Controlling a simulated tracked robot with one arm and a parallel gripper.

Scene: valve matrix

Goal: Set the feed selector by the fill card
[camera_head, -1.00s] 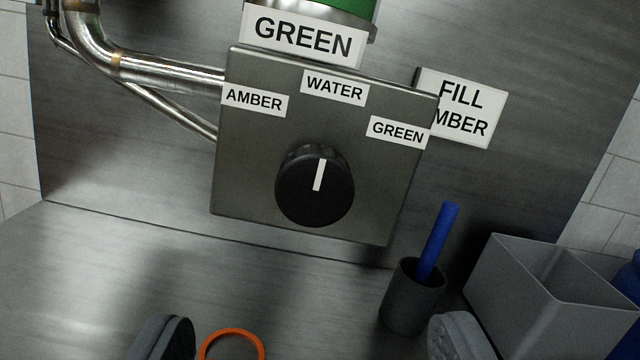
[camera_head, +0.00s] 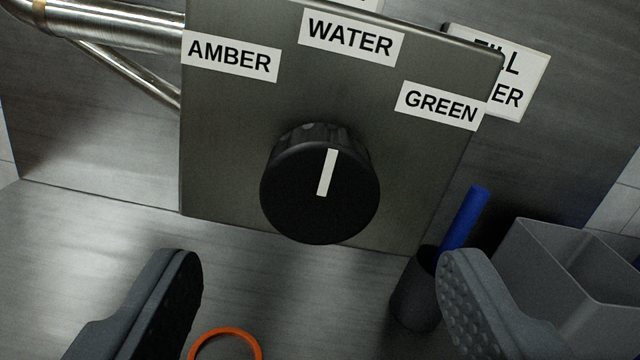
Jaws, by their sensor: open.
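The feed selector is a black round knob (camera_head: 318,190) on a grey metal box (camera_head: 225,130). Its white pointer line points up toward the WATER label (camera_head: 352,38). The AMBER label (camera_head: 231,56) is at the upper left and the GREEN label (camera_head: 440,105) at the upper right.
A dark cup (camera_head: 415,295) holding a blue rod (camera_head: 465,217) stands behind my right finger. A grey divided bin (camera_head: 560,275) is at the right. An orange ring (camera_head: 226,333) lies on the metal surface between the fingers. Metal pipes (camera_head: 120,25) enter the box from the left.

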